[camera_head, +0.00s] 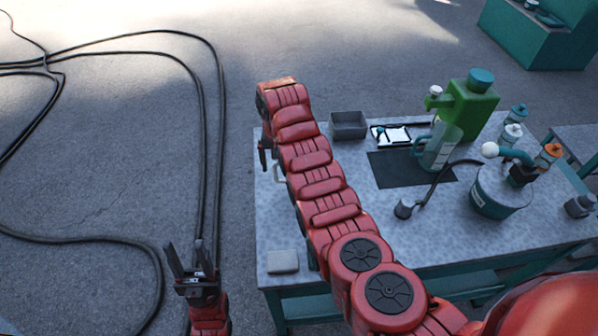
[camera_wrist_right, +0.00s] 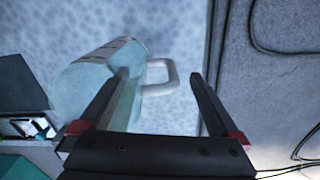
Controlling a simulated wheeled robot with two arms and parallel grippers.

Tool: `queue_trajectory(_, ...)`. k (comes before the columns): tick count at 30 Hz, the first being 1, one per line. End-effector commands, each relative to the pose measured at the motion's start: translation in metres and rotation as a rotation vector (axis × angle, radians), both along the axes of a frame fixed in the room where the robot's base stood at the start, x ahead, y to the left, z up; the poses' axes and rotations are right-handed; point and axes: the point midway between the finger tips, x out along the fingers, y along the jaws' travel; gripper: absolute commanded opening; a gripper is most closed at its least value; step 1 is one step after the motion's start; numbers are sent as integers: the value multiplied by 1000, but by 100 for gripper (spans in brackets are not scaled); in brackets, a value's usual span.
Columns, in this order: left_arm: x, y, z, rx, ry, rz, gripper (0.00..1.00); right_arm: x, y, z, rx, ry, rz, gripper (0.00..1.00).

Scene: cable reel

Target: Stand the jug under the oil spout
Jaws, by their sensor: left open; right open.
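A pale, see-through jug (camera_wrist_right: 95,85) with a white handle (camera_wrist_right: 160,78) is in the right wrist view. My right gripper (camera_wrist_right: 158,82) is open, with the handle between its fingers in the picture; I see no grip. In the head view my arm hides most of this jug; a bit of pale handle (camera_head: 279,172) shows. A second clear jug (camera_head: 438,152) with a teal handle stands upright in front of a green can (camera_head: 468,112) with a teal cap. The can's small spout (camera_head: 437,99) points left. My left gripper (camera_head: 190,264) is open and empty, off the table.
The table (camera_head: 290,225) also bears a grey bin (camera_head: 348,126), a clipboard (camera_head: 391,135), a dark mat (camera_head: 395,175), a teal drum (camera_head: 497,195) with a dark hose, and a grey block (camera_head: 282,262). Black cables (camera_head: 205,110) lie on the floor at left.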

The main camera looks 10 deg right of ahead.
Motion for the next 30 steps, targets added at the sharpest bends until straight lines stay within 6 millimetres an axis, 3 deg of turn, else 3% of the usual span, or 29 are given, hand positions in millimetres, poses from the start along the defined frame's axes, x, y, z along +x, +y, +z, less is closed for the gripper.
queue_trajectory(11, 0, 0, 26, 0, 0, 0, 50, 0, -1, -29, -1, 5, 1, 98)
queue_trajectory(18, 0, 0, 21, 0, 0, 0, 50, 1, -2, -51, -1, 2, 0, 98)
queue_trajectory(28, 0, 0, 21, 0, 0, 0, 50, 1, -1, -53, -1, 1, 1, 98)
queue_trajectory(30, 0, 0, 21, 0, 0, 0, 50, 1, -1, -53, 0, 0, 1, 85)
